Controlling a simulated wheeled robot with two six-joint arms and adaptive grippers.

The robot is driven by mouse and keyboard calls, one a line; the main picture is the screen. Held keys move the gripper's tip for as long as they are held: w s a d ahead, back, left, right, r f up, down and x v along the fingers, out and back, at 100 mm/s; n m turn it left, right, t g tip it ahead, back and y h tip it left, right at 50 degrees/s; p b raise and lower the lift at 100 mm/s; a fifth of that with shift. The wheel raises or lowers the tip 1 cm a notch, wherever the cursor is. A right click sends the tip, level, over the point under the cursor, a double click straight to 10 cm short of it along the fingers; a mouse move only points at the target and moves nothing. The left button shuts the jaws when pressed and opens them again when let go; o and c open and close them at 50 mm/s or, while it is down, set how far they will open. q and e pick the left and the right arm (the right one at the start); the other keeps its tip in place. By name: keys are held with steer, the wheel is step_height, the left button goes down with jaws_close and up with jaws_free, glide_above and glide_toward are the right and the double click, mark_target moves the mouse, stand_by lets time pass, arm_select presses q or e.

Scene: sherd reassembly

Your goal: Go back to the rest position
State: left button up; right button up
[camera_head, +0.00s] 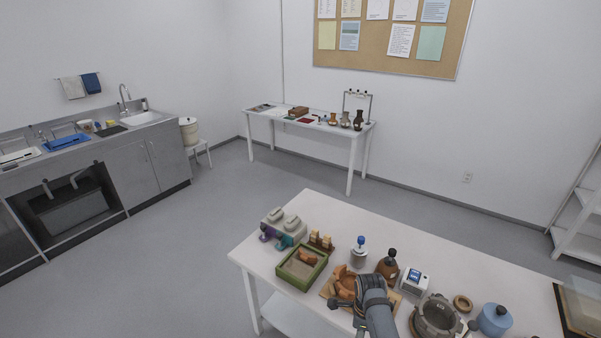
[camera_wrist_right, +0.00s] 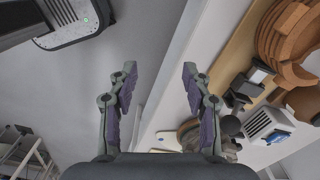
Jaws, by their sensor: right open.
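My right gripper (camera_wrist_right: 160,76) is open in the right wrist view. Its two dark fingers stand well apart with nothing between them. It hangs near the front edge of the white table (camera_head: 335,211), with floor showing below. In the head view a grey arm, which looks like my right one, comes up from the bottom edge and partly hides a wooden board (camera_wrist_right: 236,48). Terracotta sherds (camera_head: 346,283) lie on that board, and they also show at the upper right of the wrist view (camera_wrist_right: 284,35), apart from the fingers. My left gripper is not in view.
A green-rimmed sand tray (camera_head: 288,281) holds a sherd. A brown bottle (camera_head: 387,268), a white device (camera_head: 413,281), a grey ring-shaped vessel (camera_head: 436,318) and a blue jar (camera_head: 494,320) crowd the table to the right. The floor (camera_head: 190,265) to the left is clear.

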steer(key=s+d+f+n+b, duration=0.1)
steer(key=s+d+f+n, duration=0.2)
steer(key=s+f+n, duration=0.6)
steer(key=s+d+f+n+b, duration=0.1)
steer(key=s+d+f+n, duration=0.15)
steer(key=s+f, duration=1.15)
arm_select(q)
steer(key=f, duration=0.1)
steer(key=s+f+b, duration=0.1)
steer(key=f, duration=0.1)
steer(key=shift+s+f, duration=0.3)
arm_select(e)
steer(key=s+d+f+n, duration=0.2)
steer(key=s+f+n, duration=0.3)
steer(key=s, duration=0.4)
steer(key=s+d+f+n+t, duration=0.1)
steer(key=s+d+f+n, duration=0.2)
steer(key=s+f+n, duration=0.2)
steer(key=s+f, duration=0.1)
steer(key=s, duration=0.2)
steer(key=shift+s+d+f+h, duration=0.2)
steer(key=shift+s+h, duration=0.2)
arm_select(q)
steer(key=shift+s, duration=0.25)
